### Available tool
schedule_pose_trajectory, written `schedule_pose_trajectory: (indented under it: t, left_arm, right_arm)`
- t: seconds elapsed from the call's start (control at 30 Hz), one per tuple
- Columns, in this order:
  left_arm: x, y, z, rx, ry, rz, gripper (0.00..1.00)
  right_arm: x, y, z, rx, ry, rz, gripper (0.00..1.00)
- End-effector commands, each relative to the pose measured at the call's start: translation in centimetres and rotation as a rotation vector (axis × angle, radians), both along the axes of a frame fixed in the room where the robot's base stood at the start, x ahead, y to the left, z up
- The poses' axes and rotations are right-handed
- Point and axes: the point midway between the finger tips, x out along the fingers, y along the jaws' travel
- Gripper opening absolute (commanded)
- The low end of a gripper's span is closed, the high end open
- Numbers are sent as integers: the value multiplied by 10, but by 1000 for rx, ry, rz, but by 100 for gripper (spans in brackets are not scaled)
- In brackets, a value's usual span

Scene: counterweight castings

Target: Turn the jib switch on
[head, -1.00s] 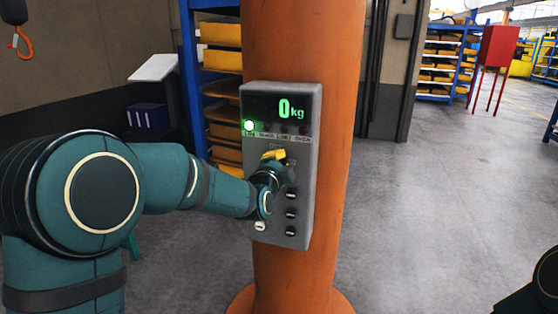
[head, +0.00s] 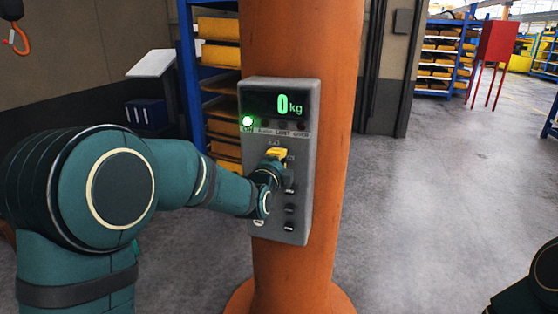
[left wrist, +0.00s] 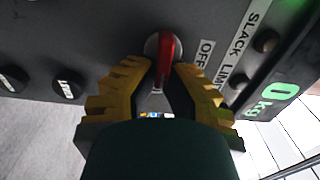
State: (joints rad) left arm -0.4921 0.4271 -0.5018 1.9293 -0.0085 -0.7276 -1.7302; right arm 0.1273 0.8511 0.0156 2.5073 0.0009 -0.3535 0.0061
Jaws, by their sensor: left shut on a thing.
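The jib switch is a red handle (left wrist: 166,50) on a round base, seen in the left wrist view on the grey control box (head: 303,170). An OFF label (left wrist: 205,55) is beside it. My left gripper (left wrist: 162,72) has its yellow fingers on either side of the handle and is shut on it. In the head view my left gripper (head: 275,155) is against the middle of the box front and hides the switch. The display (head: 280,104) reads 0 kg in green. A green lamp (head: 247,121) is lit below it. My right gripper is out of view.
The box is mounted on an orange column (head: 300,30). Several dark knobs (head: 289,209) are below the switch. Blue shelving with yellow bins (head: 219,28) stands behind at left. A red cabinet (head: 495,45) stands far right. The floor at right is clear.

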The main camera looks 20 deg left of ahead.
Motion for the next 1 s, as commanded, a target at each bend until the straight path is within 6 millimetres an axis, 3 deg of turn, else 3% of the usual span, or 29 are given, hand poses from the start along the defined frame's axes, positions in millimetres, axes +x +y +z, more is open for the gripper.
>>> schedule_pose_trajectory:
  t: [0.1,0.13,0.2,0.63,1.0]
  left_arm:
    - [0,0,1,-1,-2,1,0]
    - [0,0,1,-1,-2,1,18]
    - [0,0,1,-1,-2,1,40]
    - [-8,0,0,-2,1,0,40]
    - [-77,3,1,-4,-1,0,40]
  right_arm:
    - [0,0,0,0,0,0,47]
    - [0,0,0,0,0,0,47]
    - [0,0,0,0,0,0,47]
    - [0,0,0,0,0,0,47]
    - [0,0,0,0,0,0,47]
